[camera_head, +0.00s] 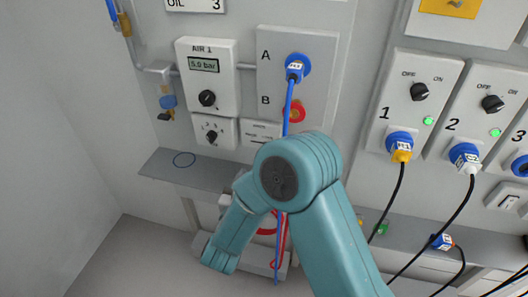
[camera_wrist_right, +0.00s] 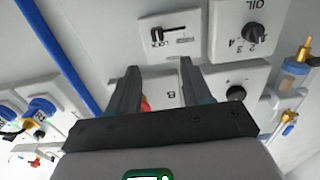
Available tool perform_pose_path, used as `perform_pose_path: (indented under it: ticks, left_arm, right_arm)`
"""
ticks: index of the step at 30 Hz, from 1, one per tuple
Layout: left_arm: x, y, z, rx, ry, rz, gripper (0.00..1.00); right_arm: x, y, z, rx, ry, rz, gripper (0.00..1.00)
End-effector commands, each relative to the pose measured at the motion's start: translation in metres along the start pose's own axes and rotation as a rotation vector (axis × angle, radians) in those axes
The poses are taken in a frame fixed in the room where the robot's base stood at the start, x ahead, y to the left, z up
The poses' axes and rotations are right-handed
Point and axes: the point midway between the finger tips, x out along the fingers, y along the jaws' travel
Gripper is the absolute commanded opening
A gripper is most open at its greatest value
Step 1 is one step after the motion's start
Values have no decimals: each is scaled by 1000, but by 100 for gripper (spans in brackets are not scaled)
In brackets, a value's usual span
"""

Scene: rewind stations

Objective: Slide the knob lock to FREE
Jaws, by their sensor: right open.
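The knob lock plate (camera_wrist_right: 170,38) is a small white panel at the top middle of the right wrist view, with a dark slider (camera_wrist_right: 158,33) in a slot. The slider's handle appears to sit toward the end marked LOCK. In the head view the plate (camera_head: 262,131) is partly covered by my right arm. My right gripper (camera_wrist_right: 158,68) is open, with nothing between its fingers. Its fingertips point at the plate's lower edge in the wrist view; I cannot tell the gap. The head view hides these fingers behind my arm. My left gripper is not in view.
Beside the lock plate is a selector knob (camera_wrist_right: 254,33). The AIR 1 panel (camera_head: 207,75) reads about 5.0 bar. A blue cable (camera_head: 288,110) hangs from socket A, above red port B (camera_head: 294,111). A grey shelf (camera_head: 180,170) lies below. Cabled sockets stand at the right.

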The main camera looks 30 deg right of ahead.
Motion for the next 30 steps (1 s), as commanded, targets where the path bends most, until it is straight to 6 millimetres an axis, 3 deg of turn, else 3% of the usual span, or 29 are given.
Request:
perform_pose_path:
  ticks: [6,12,18,27,28,30]
  left_arm:
    - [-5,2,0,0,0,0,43]
    - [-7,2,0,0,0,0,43]
    - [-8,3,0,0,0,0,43]
    - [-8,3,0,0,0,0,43]
    - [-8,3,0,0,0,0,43]
    - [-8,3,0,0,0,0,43]
  right_arm:
    - [55,7,0,1,-2,5,49]
    - [93,8,0,0,-1,3,49]
    - [111,6,1,0,-2,0,49]
    - [113,3,1,0,-2,-1,49]
    - [113,3,1,0,-2,-1,42]
    - [113,2,1,0,-2,-1,20]
